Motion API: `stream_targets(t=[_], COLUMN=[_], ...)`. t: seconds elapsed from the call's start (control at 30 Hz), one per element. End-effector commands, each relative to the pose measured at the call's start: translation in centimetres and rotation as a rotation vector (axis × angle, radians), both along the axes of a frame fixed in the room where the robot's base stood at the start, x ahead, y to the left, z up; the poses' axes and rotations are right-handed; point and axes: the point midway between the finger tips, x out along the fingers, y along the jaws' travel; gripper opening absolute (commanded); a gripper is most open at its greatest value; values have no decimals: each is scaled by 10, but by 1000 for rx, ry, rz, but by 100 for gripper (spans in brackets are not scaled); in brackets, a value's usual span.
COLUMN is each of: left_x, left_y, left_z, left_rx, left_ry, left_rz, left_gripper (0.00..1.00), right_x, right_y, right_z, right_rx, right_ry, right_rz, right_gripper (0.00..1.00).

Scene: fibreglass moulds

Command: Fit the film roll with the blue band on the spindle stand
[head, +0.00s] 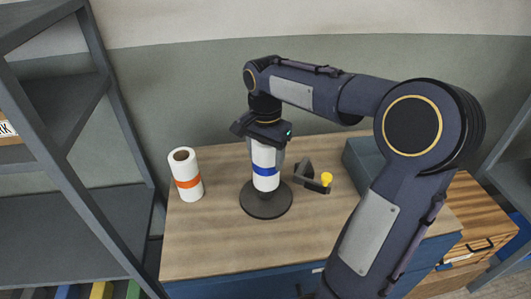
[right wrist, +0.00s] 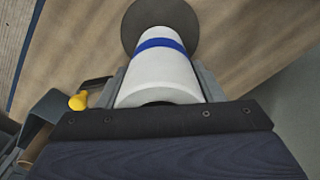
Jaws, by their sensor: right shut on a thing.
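The white film roll with the blue band (head: 265,176) stands upright in my right gripper (head: 266,140), which is shut on its upper part. It also shows in the right wrist view (right wrist: 160,68), between the two fingers. The spindle stand (head: 250,208) has a round dark base on the table, directly below the roll. A short dark part shows between the roll's lower end and the base. I cannot tell how far the spindle is inside the roll. The base also shows in the right wrist view (right wrist: 130,26). My left gripper is not in view.
A white roll with an orange band (head: 187,184) stands at the table's left. A dark bracket with a yellow knob (head: 326,179) is just right of the stand. A blue-grey box (head: 362,160) is further right. The wooden tabletop (head: 205,245) is clear at front left.

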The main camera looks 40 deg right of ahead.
Motion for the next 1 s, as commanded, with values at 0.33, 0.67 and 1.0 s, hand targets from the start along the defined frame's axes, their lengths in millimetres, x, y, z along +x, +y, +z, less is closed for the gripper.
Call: stream_targets(t=[0.33, 0.67, 1.0], left_x=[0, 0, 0], left_y=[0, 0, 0], left_z=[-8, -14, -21], left_rx=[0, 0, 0], left_ry=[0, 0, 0], left_rz=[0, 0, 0], left_gripper=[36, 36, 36], right_x=[0, 0, 0], right_y=[0, 0, 0], right_z=[-11, -20, -31], right_rx=[0, 0, -1], right_ry=[-2, -2, -1], right_rz=[0, 0, 0], right_gripper=[24, 24, 24])
